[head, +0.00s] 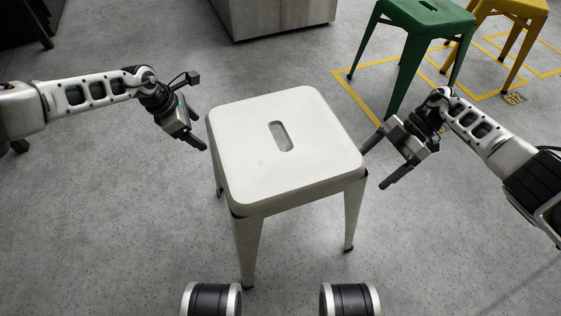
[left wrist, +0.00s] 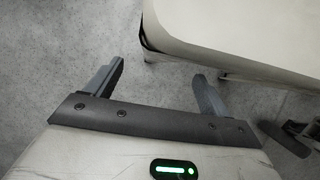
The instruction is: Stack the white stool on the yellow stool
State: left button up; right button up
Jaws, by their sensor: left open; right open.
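The white stool (head: 245,135) stands upright on the floor right in front of me, with a slot in the middle of its seat. The yellow stool (head: 523,42) stands at the far right, partly cut off by the top edge. My left gripper (head: 199,134) is open and empty, just left of the white seat. In the left wrist view its two fingers (left wrist: 155,82) are spread over bare floor, with the white seat (left wrist: 235,35) beyond them. My right gripper (head: 374,168) is open and empty beside the seat's right corner. I cannot tell whether its finger touches the seat.
A green stool (head: 424,20) stands at the back right, left of the yellow stool and partly overlapping it. Yellow tape squares (head: 355,98) mark the floor there. A grey cabinet (head: 270,15) stands at the back. The floor to the left and behind the white stool is clear.

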aim_at(361, 176)
pick_arm(q)
jog(key=shift+x, duration=2.7)
pick_arm(e)
jog(key=shift+x, duration=2.7)
pick_arm(q)
grip_shut()
pick_arm(e)
grip_shut()
pick_arm(q)
jog(key=shift+w+r, duration=0.2)
jog(key=shift+r, duration=0.15)
pick_arm(e)
jog(key=shift+w+r, duration=0.1)
jog(key=shift+r, duration=0.2)
